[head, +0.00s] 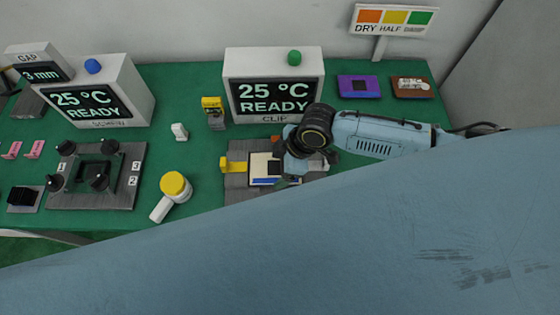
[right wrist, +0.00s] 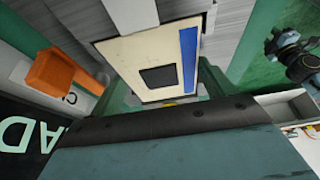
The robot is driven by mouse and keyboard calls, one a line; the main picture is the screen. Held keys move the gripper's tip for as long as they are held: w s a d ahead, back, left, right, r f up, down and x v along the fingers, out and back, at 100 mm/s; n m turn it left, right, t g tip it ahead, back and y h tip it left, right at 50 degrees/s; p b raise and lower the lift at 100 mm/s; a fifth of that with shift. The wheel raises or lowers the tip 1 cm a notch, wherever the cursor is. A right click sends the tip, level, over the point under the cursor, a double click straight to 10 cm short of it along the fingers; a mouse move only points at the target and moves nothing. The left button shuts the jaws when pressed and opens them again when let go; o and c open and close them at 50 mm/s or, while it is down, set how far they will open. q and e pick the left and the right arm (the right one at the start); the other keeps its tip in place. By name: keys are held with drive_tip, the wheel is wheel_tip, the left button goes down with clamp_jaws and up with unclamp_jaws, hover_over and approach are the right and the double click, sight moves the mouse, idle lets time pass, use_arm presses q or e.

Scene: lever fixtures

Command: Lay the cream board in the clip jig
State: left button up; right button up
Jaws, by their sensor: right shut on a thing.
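The cream board (head: 259,165), with a dark square and a blue stripe, is over the grey clip jig (head: 236,181) in the head view. My right gripper (head: 291,170) comes in from the right and is shut on the board. In the right wrist view the board (right wrist: 124,57) shows its face and blue stripe, with the jig's grey surface around its far end. A yellow clip (head: 236,166) is at the jig's left side; an orange lever (right wrist: 62,73) shows in the wrist view. I cannot tell whether the board touches the jig. My left gripper is not in view.
The clip display box (head: 274,119) reads 25 °C READY behind the jig. A purple board (head: 359,96) and a brown one (head: 411,94) lie at back right. My blue arm link covers the foreground.

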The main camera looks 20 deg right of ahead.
drive_tip(key=o, duration=0.9)
drive_tip(key=shift+o, duration=0.2)
drive_tip(key=p+v, duration=0.1)
drive_tip(key=v, duration=1.2)
drive_tip(key=shift+r, duration=0.15)
